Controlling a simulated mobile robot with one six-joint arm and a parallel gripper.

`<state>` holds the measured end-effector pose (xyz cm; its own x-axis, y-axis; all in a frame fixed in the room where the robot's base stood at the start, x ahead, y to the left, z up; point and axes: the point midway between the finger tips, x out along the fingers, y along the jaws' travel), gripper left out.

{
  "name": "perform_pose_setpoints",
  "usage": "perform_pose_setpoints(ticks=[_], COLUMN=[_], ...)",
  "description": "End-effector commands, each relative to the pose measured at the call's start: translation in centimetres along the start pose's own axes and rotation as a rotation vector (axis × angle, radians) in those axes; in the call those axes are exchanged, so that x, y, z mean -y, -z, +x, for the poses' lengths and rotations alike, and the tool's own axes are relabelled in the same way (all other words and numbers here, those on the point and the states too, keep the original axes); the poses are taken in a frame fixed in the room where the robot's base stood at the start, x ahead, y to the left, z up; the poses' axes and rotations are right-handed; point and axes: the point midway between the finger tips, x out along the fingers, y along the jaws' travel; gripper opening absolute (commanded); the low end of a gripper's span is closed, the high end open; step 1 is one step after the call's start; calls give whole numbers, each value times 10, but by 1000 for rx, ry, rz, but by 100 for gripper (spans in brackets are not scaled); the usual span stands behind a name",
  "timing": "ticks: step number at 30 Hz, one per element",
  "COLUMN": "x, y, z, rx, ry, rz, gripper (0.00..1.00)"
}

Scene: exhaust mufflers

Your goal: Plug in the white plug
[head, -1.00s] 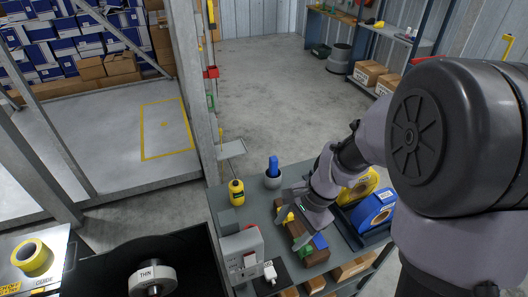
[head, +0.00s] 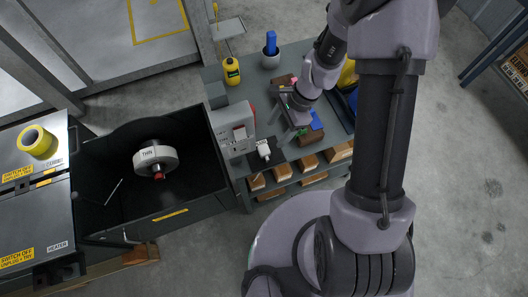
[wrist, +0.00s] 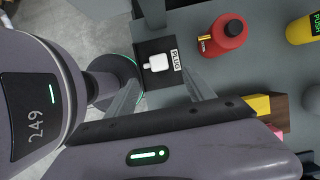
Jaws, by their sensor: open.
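The white plug (head: 264,149) lies on a dark mat at the front of the grey workbench. In the wrist view the plug (wrist: 157,62) lies on the black pad beside a "PLUG" label (wrist: 177,60). A grey box with a light panel (head: 236,134), apparently the socket unit, stands just left of the plug in the head view. My gripper (wrist: 163,80) is open and empty. Its two fingers point toward the pad, one on each side of the plug in the picture, with the plug beyond the tips. I cannot tell the exact height above it.
A yellow bottle (head: 231,71) and a cup with a blue item (head: 270,58) stand farther back. A black bin (head: 105,190) holding a labelled wheel-like part (head: 156,156) adjoins the bench at left.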

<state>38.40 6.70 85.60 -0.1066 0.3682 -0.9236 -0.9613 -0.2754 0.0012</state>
Motion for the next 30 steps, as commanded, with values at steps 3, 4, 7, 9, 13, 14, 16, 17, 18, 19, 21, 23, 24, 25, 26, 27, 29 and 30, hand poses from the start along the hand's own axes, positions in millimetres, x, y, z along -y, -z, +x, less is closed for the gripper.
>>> perform_pose_setpoints(ticks=[3, 4, 7, 9, 13, 14, 16, 17, 18, 19, 21, 23, 24, 25, 26, 27, 29, 30], x=[0, 0, 0, 0, 0, 0, 0, 0, 0, 0, -1, -2, -3, -3, -3, -3, -3, -3], y=[2, 2, 1, 1, 0, 0, 0, 0, 0, 0, 1, 2, 2, 2, 2, 2, 1, 1], z=[30, 35, 47, 51, 51, 51, 51, 51, 51, 52, 61, 74, 82, 87, 92, 97, 102, 103], rx=[0, -1, 0, 0, -1, -1, -1, -1, -1, -1, -1, 0, 0, 0, 0, -1, -1, 0], ry=[-2, -2, -1, 0, 1, 1, 1, 1, 0, 0, -1, -1, -2, -2, -2, -1, -1, 0], rz=[-1, -2, -2, -1, -2, -2, -1, -1, -1, -2, -2, -1, -1, -2, -2, -1, -1, -1], gripper=[62, 62, 62, 62, 62, 62, 62, 62, 62, 62, 62, 62, 62, 62, 62, 62, 62, 62])
